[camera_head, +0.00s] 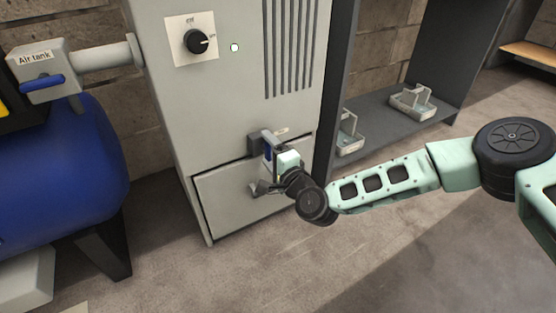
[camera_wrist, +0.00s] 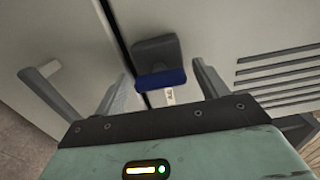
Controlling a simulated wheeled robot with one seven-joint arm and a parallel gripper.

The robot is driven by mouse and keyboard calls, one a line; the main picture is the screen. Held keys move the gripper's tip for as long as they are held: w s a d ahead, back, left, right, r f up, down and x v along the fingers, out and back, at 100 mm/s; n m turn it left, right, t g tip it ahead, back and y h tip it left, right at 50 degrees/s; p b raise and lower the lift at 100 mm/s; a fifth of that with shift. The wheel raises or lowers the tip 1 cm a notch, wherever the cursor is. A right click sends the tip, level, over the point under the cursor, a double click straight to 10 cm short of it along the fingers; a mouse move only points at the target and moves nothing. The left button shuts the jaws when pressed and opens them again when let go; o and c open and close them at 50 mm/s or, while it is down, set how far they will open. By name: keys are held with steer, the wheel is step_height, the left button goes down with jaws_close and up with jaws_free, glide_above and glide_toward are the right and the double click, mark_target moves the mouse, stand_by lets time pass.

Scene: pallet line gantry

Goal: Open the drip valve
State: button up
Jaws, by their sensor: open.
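The drip valve, with a dark grey body (camera_wrist: 155,48) and a blue lever (camera_wrist: 161,79), sits on the cabinet front close to the seam above the drawer. In the head view its blue lever (camera_head: 267,152) is partly hidden by my gripper. My gripper (camera_wrist: 161,70) is open, with one finger on each side of the blue lever. In the wrist view gaps show between the lever and both fingers. In the head view my gripper (camera_head: 264,166) is close against the cabinet front. A small label (camera_wrist: 170,96) shows by the lever, too small to read.
The drawer (camera_head: 230,205) is shut, and its handle (camera_wrist: 52,88) is beside my gripper. The cabinet carries a rotary switch (camera_head: 195,42) and vent slots. A pipe with a blue lever labelled "Air tank" (camera_head: 42,84) stands left, above a blue tank (camera_head: 70,180). A shelf (camera_head: 385,115) holds baskets at right.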

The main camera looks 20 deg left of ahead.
steer(key=p+v, duration=0.6)
steer(key=v, duration=1.1)
steer(key=shift+p, duration=0.3)
steer(key=shift+s, duration=0.15)
steer(key=s+d+r+n+g+h+p, duration=0.2)
steer(key=s+d+r+n+g+h, duration=0.55)
steer(key=d+r, duration=0.4)
steer(key=s+d+r+n+g+h+p, duration=0.2)
steer(key=s+d+r+n+g+h, duration=0.2)
steer(key=s+d+r+n+h, duration=0.55)
step_height(320, 180, up, 41)
steer(key=s+d+m+y+p, duration=0.1)
steer(key=s+y+p, duration=0.1)
steer(key=p, duration=3.5)
steer(key=shift+d+y+p, duration=0.25)
steer(key=shift+y+p, duration=0.1)
steer(key=shift+y, duration=0.55)
steer(key=shift+f, duration=0.1)
